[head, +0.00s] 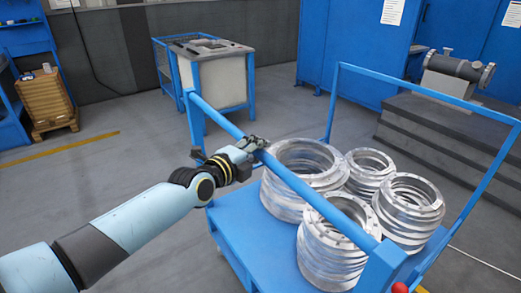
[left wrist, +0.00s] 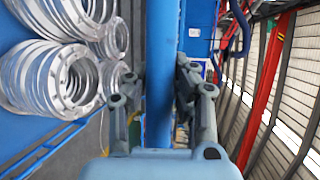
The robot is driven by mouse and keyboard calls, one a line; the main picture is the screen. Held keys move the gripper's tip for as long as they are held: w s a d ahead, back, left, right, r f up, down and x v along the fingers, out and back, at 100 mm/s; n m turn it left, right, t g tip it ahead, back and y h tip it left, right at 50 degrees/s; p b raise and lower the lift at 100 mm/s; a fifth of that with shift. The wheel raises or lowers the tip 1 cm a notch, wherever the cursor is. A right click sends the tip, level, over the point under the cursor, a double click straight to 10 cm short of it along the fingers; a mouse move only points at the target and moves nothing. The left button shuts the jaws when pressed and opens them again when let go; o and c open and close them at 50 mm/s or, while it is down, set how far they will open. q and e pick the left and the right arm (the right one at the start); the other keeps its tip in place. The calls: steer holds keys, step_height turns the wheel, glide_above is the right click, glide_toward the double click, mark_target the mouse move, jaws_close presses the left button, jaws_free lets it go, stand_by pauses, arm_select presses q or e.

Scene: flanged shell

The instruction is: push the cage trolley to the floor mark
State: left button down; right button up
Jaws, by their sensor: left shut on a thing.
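The blue trolley (head: 232,243) stands in front of me, a flat deck with tube frames at its two ends. Its near push bar (head: 315,198) runs diagonally across the head view. My left gripper (head: 254,147) is shut on this bar, around its middle-left part. In the left wrist view the bar (left wrist: 160,80) passes between the fingers of the gripper (left wrist: 160,72). Several stacks of shiny flanged metal rings (head: 332,243) stand on the deck. My right gripper is not in view. I cannot tell which floor marking is the task's mark.
A yellow line (head: 60,148) crosses the open grey floor at the left. A light bin in a blue frame (head: 222,80) stands behind the bar. Grey steps (head: 440,128) with a metal cylinder (head: 458,66) and blue cabinets (head: 350,50) stand at the right. A pallet stack (head: 45,100) is far left.

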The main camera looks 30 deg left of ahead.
arm_select(q)
steer(key=shift+s+a+f, duration=0.2)
steer(key=shift+s+a, duration=0.05)
steer(key=shift+s, duration=0.4)
steer(key=c, duration=1.3)
jaws_free()
steer(key=shift+s+a, duration=0.1)
steer(key=shift+o, duration=1.2)
steer(key=shift+r, duration=0.1)
steer(key=s+r, duration=0.2)
steer(key=s, duration=0.9)
steer(key=shift+s, duration=0.25)
steer(key=shift+r, duration=0.1)
